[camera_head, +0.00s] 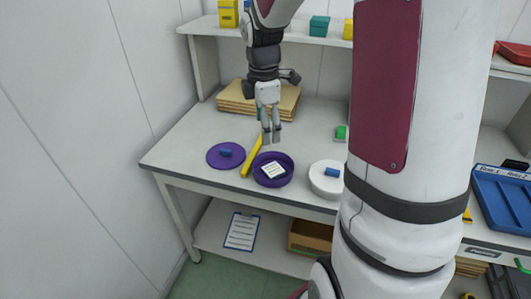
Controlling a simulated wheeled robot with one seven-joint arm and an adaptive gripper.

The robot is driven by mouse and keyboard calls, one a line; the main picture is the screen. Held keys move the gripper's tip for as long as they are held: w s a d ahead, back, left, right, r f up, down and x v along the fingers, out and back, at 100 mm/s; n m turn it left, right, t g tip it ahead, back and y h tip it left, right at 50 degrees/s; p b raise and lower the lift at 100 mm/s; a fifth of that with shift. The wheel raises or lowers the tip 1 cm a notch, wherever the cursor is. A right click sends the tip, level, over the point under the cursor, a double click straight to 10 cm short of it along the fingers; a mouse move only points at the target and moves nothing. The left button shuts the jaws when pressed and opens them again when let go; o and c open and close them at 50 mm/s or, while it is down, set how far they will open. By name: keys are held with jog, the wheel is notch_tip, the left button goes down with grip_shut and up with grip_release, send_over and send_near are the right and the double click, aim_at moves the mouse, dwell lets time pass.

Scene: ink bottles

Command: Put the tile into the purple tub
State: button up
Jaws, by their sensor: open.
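The purple tub (288,177) stands near the front edge of the table, a low round open container. A small white tile (271,170) with dark marks shows within its rim and appears to lie inside it, turned at an angle. My gripper (271,139) points down just above and behind the tub. Its two fingers are apart and nothing shows between them. It looks clear of the tile.
A white round container (320,188) with a blue piece on top is at right, partly behind my arm. Stacked boards (232,101) lie behind.

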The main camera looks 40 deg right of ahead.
jog(key=s+a+r+m+t, duration=0.2)
jog(key=s+a+r+m, duration=0.4)
jog(key=s+a+r, duration=0.25)
jog(key=s+a+r+m+t, duration=0.2)
jog(key=s+a+m, duration=0.4)
jog(key=s, duration=0.6)
jog(key=shift+a+r+m+y, duration=0.2)
jog(key=shift+r+m+y, duration=0.2)
jog(key=shift+m, duration=0.7)
jog(key=shift+d, duration=0.15)
